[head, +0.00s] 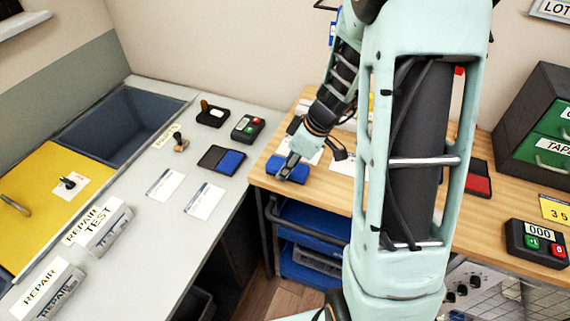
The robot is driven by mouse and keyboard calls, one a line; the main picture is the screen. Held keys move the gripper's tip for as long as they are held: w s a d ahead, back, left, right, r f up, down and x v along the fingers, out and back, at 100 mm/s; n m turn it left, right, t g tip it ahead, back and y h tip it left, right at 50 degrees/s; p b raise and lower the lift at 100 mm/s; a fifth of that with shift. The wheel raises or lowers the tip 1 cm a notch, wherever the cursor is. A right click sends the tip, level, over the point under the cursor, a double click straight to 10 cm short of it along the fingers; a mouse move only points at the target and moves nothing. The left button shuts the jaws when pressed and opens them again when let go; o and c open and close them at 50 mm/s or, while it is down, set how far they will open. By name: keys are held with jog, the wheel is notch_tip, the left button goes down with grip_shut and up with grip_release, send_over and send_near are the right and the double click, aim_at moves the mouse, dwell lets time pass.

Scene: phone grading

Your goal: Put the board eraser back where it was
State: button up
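A blue block (273,165), which looks like the board eraser, is at the left end of the wooden table in the head view. My gripper (289,169) points down at it from above. Its fingers overlap the middle of the block. The view is too small to tell whether they grip it or only hover over it. It also does not show clearly whether the block touches the tabletop.
A grey counter (160,240) at left holds a black-and-blue pad (222,160), a stamp (180,144), white cards (204,201) and a counter device (248,127). A gap separates it from the wooden table (268,184). Green drawers (545,150) stand at right.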

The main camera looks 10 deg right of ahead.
jog(key=shift+f, duration=0.1)
jog(key=o, duration=1)
jog(key=shift+d+r, duration=0.15)
jog(key=shift+r, duration=0.45)
jog(key=v, duration=1.1)
jog(key=shift+s, duration=0.2)
